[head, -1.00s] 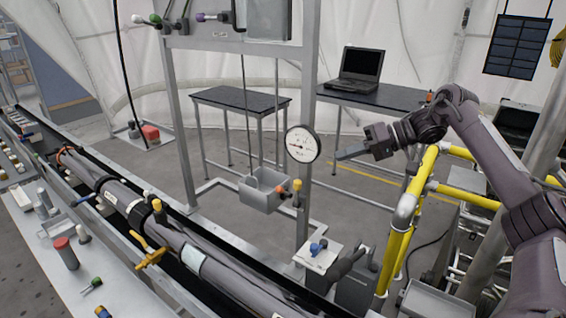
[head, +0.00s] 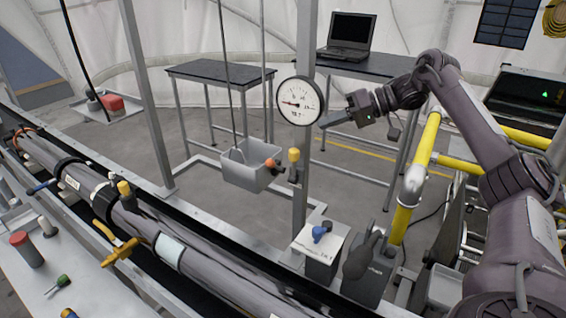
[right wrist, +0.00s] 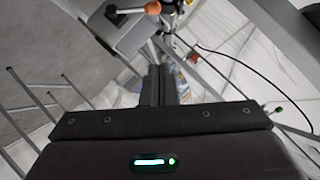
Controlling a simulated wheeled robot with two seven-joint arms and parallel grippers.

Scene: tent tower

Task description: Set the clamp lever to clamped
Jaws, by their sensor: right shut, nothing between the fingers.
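A lever with an orange knob (head: 272,163) and an upright yellow knob (head: 294,155) sit on the metal post below the round gauge in the head view. I cannot tell for sure which part is the clamp lever, and no clamped mark is readable. The orange knob (right wrist: 152,7) also shows on a short bar at the top of the right wrist view. My right gripper (head: 322,123) is shut and empty, pointing left beside the gauge, above and right of the knobs. Its closed fingers (right wrist: 160,85) show in the wrist view. My left gripper is not in view.
The gauge (head: 300,100) is close to my right fingertips. A grey bin (head: 248,175) hangs left of the post. A yellow rail (head: 423,150) stands below my right arm. A box with a blue knob (head: 320,250) is at the post's foot. A laptop (head: 349,36) is behind.

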